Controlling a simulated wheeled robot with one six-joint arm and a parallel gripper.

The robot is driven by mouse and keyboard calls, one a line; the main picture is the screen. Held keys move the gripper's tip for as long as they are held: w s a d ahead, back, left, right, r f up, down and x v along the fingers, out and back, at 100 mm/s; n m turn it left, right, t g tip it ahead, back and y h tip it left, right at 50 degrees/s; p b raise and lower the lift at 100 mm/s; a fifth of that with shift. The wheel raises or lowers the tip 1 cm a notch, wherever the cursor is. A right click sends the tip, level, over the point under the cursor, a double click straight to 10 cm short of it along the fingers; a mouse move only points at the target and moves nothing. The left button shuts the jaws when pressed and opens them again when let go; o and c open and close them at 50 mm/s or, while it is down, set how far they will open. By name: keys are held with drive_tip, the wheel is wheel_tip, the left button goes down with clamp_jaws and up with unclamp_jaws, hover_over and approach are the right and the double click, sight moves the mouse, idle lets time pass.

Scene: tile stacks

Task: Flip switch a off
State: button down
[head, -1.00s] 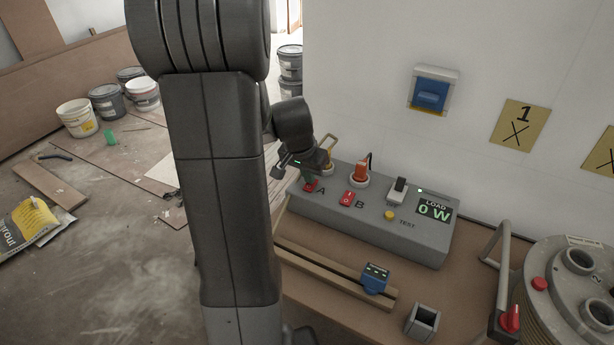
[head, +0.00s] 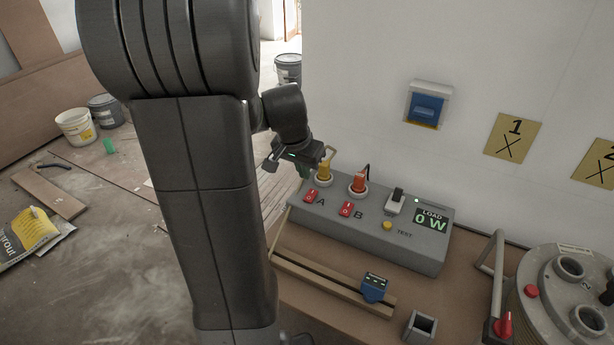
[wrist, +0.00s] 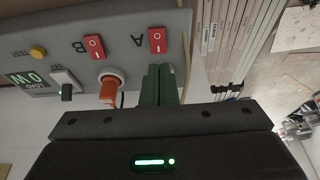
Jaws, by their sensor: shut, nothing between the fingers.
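Switch a is the red rocker (head: 311,195) beside the letter A on the grey test box (head: 425,248). It also shows in the wrist view (wrist: 158,41), just beyond my fingertips. I cannot tell which way it is tipped. My gripper (head: 304,171) is above the box's left end, just above and behind switch a, apart from it in the head view. Its green fingers (wrist: 160,84) are together with nothing between them. The red switch B (head: 346,209) is to the right of switch a. The load display (head: 431,219) reads 0 W.
A black lever (head: 397,196) and yellow test button (head: 387,226) are further right. A wooden rail with a blue block (head: 374,288) lies in front. A reel (head: 575,300) stands right.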

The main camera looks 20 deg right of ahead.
drive_tip(key=r, duration=0.1)
drive_tip(key=s+a+r, duration=0.1)
drive_tip(key=r, duration=0.1)
drive_tip(key=s+a+r, duration=0.1)
drive_tip(key=r, duration=0.1)
drive_tip(key=shift+s+a, duration=0.1)
drive_tip(key=shift+a, duration=0.15)
drive_tip(key=shift+f, duration=0.1)
drive_tip(key=w+d+f, duration=0.1)
drive_tip(key=f, duration=0.1)
drive_tip(key=w+d+f, duration=0.1)
drive_tip(key=f, duration=0.2)
drive_tip(key=w+d+f, duration=0.1)
drive_tip(key=d+f, duration=0.1)
drive_tip(key=shift+w+f, duration=0.25)
drive_tip(key=shift+f, duration=0.15)
drive_tip(key=shift+w+d+r+p, duration=0.1)
drive_tip(key=shift+w+p, duration=0.05)
drive_tip(key=shift+p, duration=0.35)
drive_tip(key=shift+w+d+r+g+y+p, duration=0.15)
drive_tip(key=shift+r+g+y+p, duration=0.3)
drive_tip(key=shift+r, duration=0.15)
drive_tip(key=r, duration=0.3)
drive_tip(key=shift+s+a+r, duration=0.25)
drive_tip(key=shift+s+a, duration=0.1)
drive_tip(key=shift+f, duration=0.1)
